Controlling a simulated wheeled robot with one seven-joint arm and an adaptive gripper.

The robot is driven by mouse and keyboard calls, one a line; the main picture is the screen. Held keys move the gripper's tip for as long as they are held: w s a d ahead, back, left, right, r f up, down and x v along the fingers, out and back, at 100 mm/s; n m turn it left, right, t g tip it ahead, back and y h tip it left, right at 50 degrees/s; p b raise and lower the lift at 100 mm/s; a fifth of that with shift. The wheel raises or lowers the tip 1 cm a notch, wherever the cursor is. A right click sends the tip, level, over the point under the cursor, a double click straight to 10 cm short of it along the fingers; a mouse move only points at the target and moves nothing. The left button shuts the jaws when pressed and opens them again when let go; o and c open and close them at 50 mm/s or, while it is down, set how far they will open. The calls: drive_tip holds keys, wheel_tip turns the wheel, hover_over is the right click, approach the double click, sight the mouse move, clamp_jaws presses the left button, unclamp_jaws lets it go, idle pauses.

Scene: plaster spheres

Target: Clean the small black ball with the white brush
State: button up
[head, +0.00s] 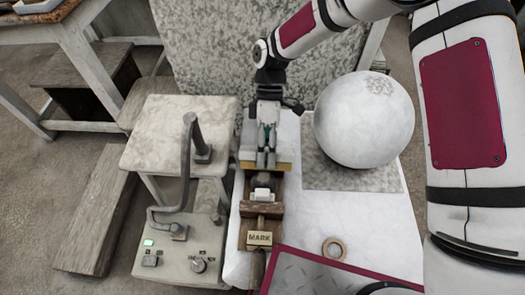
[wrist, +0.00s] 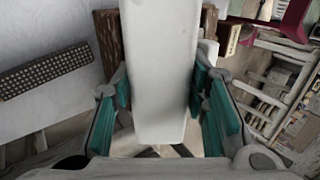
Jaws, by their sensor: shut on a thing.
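My gripper (head: 266,158) is pointing down over the wooden rack on the white-covered table. In the wrist view its teal-padded fingers are closed on both sides of a long, smooth white body (wrist: 160,70), which looks like the white brush. In the head view a pale block with a tan strip (head: 284,167) along its lower edge shows at the fingertips; the fingers hide part of it. I cannot tell whether it touches the rack. A large mottled white sphere (head: 364,118) rests on a grey plate to the right.
The wooden rack (head: 246,213) bears a "MARK" label (head: 260,238). A tape ring (head: 334,248) and a red-edged metal plate (head: 315,276) lie at the front. A stand with a bent grey arm (head: 190,135) and a control box (head: 178,262) are left. A dark dotted strip (wrist: 45,70) shows in the wrist view.

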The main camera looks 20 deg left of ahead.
drive_tip(key=shift+w+d, duration=0.2)
drive_tip(key=shift+d, duration=0.65)
drive_tip(key=shift+s+a+b, duration=0.2)
drive_tip(key=shift+s+a, duration=0.1)
drive_tip(key=shift+a, duration=0.8)
drive_tip(key=shift+s+a+b, duration=0.2)
drive_tip(key=shift+s+a, duration=0.05)
drive_tip(key=shift+a, duration=0.8)
drive_tip(key=shift+w+d+r+p, duration=0.15)
drive_tip(key=shift+w+d+r, duration=0.2)
drive_tip(key=shift+d, duration=0.15)
drive_tip(key=shift+w+d+r+p, duration=0.2)
drive_tip(key=shift+w+d, duration=0.15)
drive_tip(key=shift+d, duration=0.15)
drive_tip(key=shift+f, duration=0.1)
